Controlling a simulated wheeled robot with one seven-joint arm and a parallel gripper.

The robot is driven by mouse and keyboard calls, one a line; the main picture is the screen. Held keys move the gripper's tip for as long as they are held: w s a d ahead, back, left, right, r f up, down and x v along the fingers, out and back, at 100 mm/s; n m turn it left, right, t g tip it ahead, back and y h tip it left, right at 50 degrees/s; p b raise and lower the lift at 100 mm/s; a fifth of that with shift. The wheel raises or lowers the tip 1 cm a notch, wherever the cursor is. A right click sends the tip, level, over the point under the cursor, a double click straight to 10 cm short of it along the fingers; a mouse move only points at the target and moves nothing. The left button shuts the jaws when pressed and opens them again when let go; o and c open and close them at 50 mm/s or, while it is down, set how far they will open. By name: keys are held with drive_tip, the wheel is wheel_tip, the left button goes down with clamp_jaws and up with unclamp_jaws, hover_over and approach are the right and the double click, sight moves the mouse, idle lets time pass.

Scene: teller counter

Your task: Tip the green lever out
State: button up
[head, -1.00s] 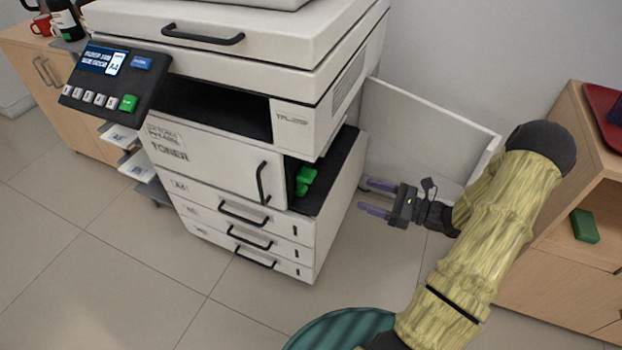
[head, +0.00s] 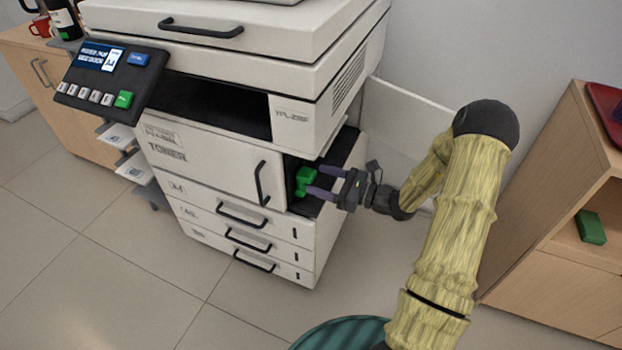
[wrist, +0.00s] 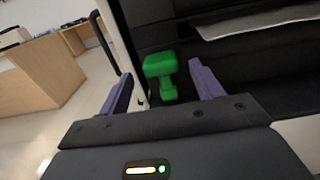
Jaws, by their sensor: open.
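The green lever (head: 304,180) sits in the dark opening at the right side of the white printer (head: 205,160), beside the toner door. In the wrist view the green lever (wrist: 161,74) stands between and beyond the two purple fingers, nearer the right one. My gripper (head: 317,180) is open, with its fingers pointing left at the lever, at the mouth of the opening. The wrist view shows my gripper (wrist: 160,88) with nothing held between its fingers. Whether a fingertip touches the lever I cannot tell.
The printer's side panel (head: 405,120) hangs open behind my arm. The toner door's black handle (head: 262,183) is just left of the opening. A wooden cabinet (head: 560,240) with a green object (head: 590,227) stands at the right. The floor in front is clear.

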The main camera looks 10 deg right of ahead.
sight(314, 178)
drive_tip(key=shift+x, duration=1.95)
drive_tip(key=shift+d+b, duration=0.1)
drive_tip(key=shift+b, duration=0.2)
drive_tip(key=c, duration=1.4)
